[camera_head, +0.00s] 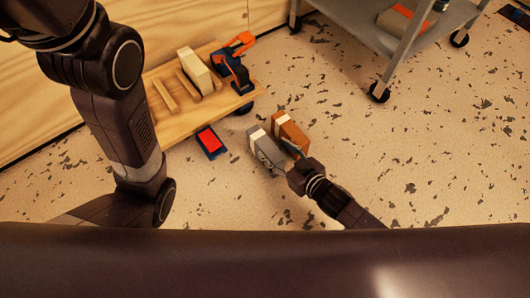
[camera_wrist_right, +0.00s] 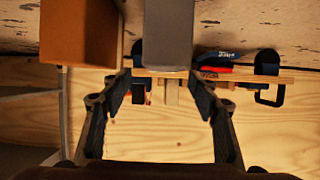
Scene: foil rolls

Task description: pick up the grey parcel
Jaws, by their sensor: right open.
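The grey parcel (camera_head: 265,150) stands on the speckled floor, right beside an orange-brown box (camera_head: 291,131). My right gripper (camera_head: 286,150) is at the near right side of the parcel and partly covers it. In the right wrist view the grey parcel (camera_wrist_right: 168,35) hangs into the picture from the top middle, in line with the gap between the fingers. The right gripper (camera_wrist_right: 163,80) is open, with a gap on each side of the parcel. The orange-brown box (camera_wrist_right: 78,32) is just left of it, beyond the left finger. My left arm shows, but its gripper does not.
A wooden platform (camera_head: 176,125) with a cream box (camera_head: 194,68) and an orange-black clamp (camera_head: 234,60) stands behind left. A red and blue case (camera_head: 210,142) lies on the floor left of the parcel. A grey cart (camera_head: 366,42) stands at the upper right.

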